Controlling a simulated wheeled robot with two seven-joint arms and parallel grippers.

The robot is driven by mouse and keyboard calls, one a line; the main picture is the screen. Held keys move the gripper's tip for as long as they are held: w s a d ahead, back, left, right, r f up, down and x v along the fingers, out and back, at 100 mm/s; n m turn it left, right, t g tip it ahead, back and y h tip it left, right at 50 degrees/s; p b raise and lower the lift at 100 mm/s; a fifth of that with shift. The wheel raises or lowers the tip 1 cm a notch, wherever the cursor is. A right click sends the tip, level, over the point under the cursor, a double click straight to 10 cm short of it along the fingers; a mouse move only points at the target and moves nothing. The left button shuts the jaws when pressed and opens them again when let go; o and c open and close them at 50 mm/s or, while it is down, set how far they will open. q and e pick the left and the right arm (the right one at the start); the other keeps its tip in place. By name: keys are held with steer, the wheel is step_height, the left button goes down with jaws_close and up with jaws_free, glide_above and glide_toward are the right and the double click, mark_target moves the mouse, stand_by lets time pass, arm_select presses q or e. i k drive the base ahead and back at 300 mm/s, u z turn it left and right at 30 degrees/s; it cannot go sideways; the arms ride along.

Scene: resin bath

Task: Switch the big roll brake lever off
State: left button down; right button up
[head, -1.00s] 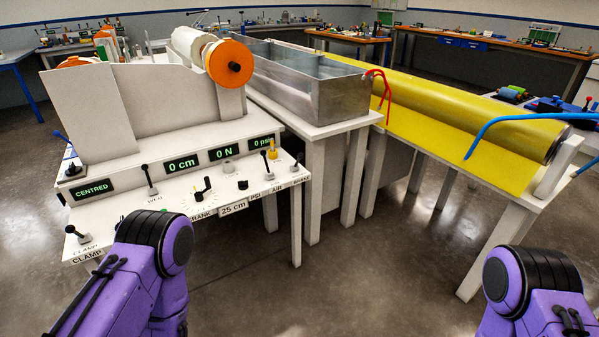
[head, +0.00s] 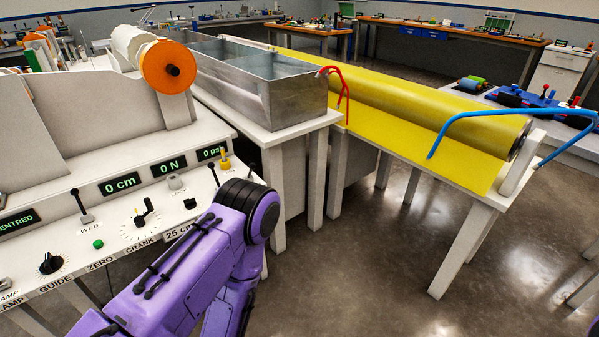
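The control panel (head: 110,225) runs along the front of the white machine at the left. A dark-tipped lever (head: 251,168) stands at its right end, where the BRAKE label was in the earlier view. My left arm covers its base and label, so its setting cannot be told. Another dark lever (head: 214,174) stands beside a yellow knob (head: 224,160). A large yellow roll (head: 400,95) lies on a white table at the right. My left arm crosses the panel's right front, but its gripper is out of sight. My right gripper is not in view.
A metal bath (head: 265,95) stands on a white table behind the panel. A red curved bar (head: 342,85) is at its corner and a blue curved bar (head: 480,115) is over the yellow roll. A white roll has an orange disc (head: 166,68). The floor at the right is clear.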

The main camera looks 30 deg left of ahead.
mark_target(252, 166)
steer(key=z, duration=0.05)
steer(key=i, duration=0.7)
steer(key=u, duration=0.85)
steer(key=i, duration=0.3)
steer(key=u, duration=0.25)
